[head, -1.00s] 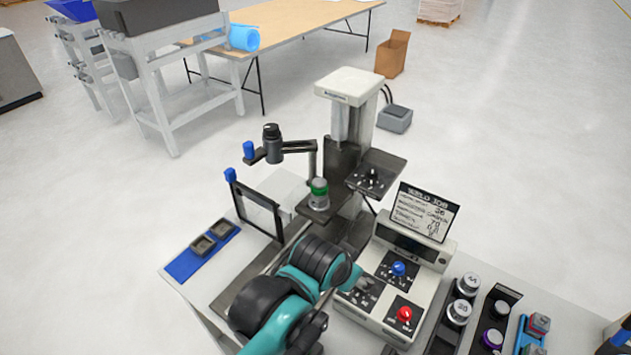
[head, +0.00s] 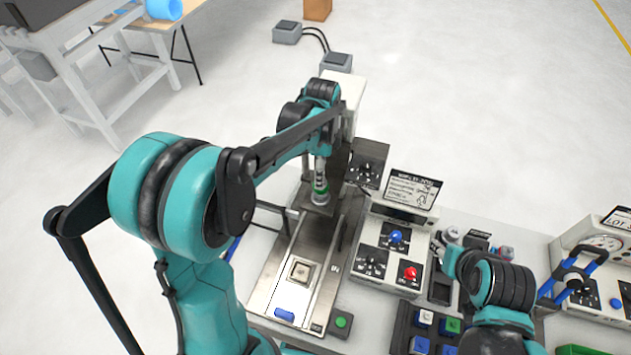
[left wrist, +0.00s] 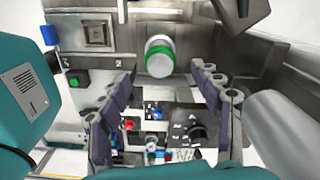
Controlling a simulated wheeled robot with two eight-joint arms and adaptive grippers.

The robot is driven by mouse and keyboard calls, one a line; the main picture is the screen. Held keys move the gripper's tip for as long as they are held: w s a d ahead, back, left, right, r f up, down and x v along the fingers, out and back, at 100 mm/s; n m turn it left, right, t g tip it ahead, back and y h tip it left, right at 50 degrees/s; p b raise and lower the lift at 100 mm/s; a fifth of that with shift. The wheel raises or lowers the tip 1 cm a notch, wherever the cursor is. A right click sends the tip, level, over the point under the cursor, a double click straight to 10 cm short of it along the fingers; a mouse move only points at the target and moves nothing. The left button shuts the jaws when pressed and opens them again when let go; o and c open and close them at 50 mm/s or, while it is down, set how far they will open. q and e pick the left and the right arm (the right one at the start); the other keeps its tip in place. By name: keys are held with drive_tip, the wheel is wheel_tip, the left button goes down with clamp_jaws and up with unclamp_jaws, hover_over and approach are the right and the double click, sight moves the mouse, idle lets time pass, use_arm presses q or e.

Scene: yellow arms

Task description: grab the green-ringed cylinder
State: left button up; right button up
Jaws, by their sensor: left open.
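The green-ringed cylinder (head: 320,197) stands upright on the dark plate of the bench machine in the head view. In the left wrist view the cylinder (left wrist: 159,62) shows a pale round end with a green ring, at the upper middle. My left gripper (left wrist: 161,80) is open, its two dark fingers apart on either side below the cylinder in the picture, with nothing between them. In the head view its fingers are too small and covered by my arm to make out.
The control box (head: 389,252) with blue and red knobs stands right of the cylinder, a sign (head: 413,189) behind it. A metal fixture plate (head: 318,262) with a square pocket lies in front. The machine's white column (head: 346,92) rises close behind the cylinder.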

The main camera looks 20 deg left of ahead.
use_arm(q)
drive_tip(key=f, duration=0.6)
drive_tip(key=shift+d+f, duration=0.1)
drive_tip(key=shift+d, duration=0.15)
drive_tip(key=c, duration=1.3)
